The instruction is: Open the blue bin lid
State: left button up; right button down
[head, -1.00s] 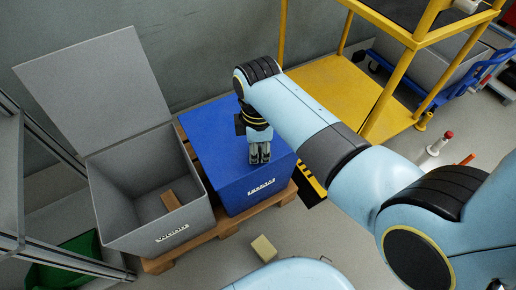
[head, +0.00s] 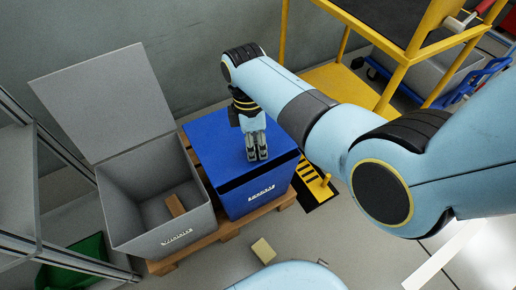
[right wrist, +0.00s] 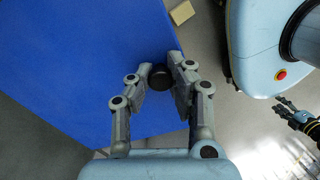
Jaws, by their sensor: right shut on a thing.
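The blue bin (head: 250,202) stands on a wooden pallet. Its flat blue lid (head: 210,140) is slightly raised at the front, with a dark gap under its front edge. My right gripper (head: 257,157) points down at the lid's front part. In the right wrist view its fingers (right wrist: 160,82) are closed around a round black knob (right wrist: 160,76) by the edge of the blue lid (right wrist: 80,60). The knob is hidden by the fingers in the head view. My left gripper (right wrist: 288,108) shows small at the right of the wrist view, away from the bin.
A grey bin (head: 160,236) with its lid (head: 100,100) standing open is left of the blue bin, a brown block (head: 175,205) inside. A small tan block (head: 263,250) lies on the floor in front. A yellow frame cart (head: 395,75) stands behind right.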

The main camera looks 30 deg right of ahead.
jog(key=w+r+g, duration=0.1)
jog(key=r, duration=0.1)
jog(key=w+r+g, duration=0.2)
jog(key=r, duration=0.1)
jog(key=shift+a+r, duration=0.1)
jog(key=shift+r, duration=0.25)
jog(key=shift+w+r+g+b, duration=0.25)
jog(key=shift+r+g+b, duration=0.05)
jog(key=shift+g+b, duration=0.15)
pick_arm(q)
jog(key=shift+w+d+r+b, duration=0.2)
jog(key=shift+w+r+b, duration=0.1)
jog(key=shift+w, duration=0.55)
jog(key=shift+w+d+r+b, duration=0.15)
jog(key=shift+w+r+b, duration=0.1)
jog(key=shift+w, duration=0.55)
jog(key=shift+w+d+r+b, duration=0.2)
jog(key=shift+w+r, duration=0.1)
jog(key=shift+w, duration=0.55)
pick_arm(e)
jog(key=shift+w+r+g, duration=0.55)
jog(key=shift+w+r, duration=0.2)
jog(key=shift+r, duration=0.3)
jog(key=c, duration=1.1)
grip_release()
jog(key=shift+c, duration=0.2)
jog(key=shift+w, duration=0.1)
jog(key=v, duration=0.7)
jog(key=shift+r, duration=0.2)
